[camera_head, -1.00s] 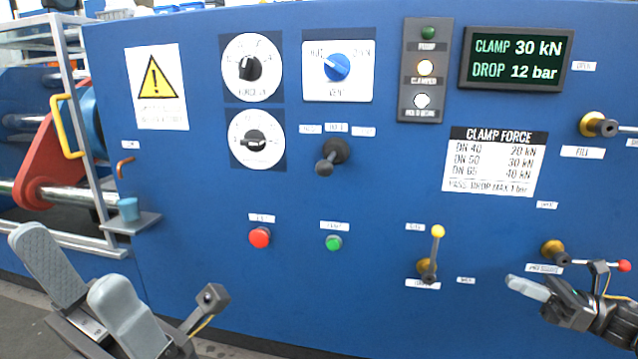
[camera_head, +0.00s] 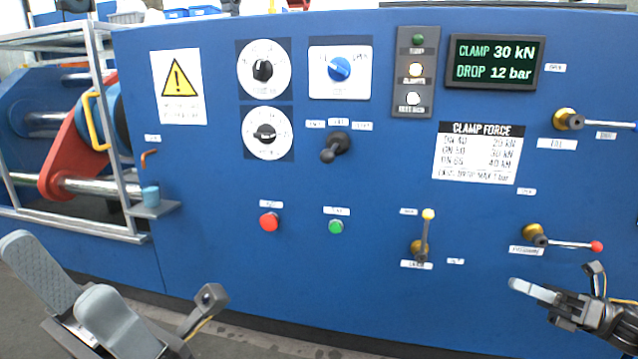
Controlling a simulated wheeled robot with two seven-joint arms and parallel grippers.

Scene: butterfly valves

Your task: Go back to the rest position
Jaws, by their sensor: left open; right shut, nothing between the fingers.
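My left gripper (camera_head: 78,297) is at the lower left, its two grey pads spread apart, with nothing between them. It is in front of the panel's lower left and touches nothing that I can see. My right gripper (camera_head: 533,291) is at the lower right, shut and empty, its fingertips pointing left. It is below the red-tipped valve lever (camera_head: 570,244), apart from it in the picture. The blue control panel (camera_head: 300,225) stands in front of me. Its display (camera_head: 495,62) reads clamp 30 kN and drop 12 bar.
A yellow-tipped lever (camera_head: 425,235) stands upright on the panel, and another valve lever (camera_head: 590,122) is at the upper right. A red button (camera_head: 269,222) and a green button (camera_head: 336,226) are at mid-height. Floor shows below the panel.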

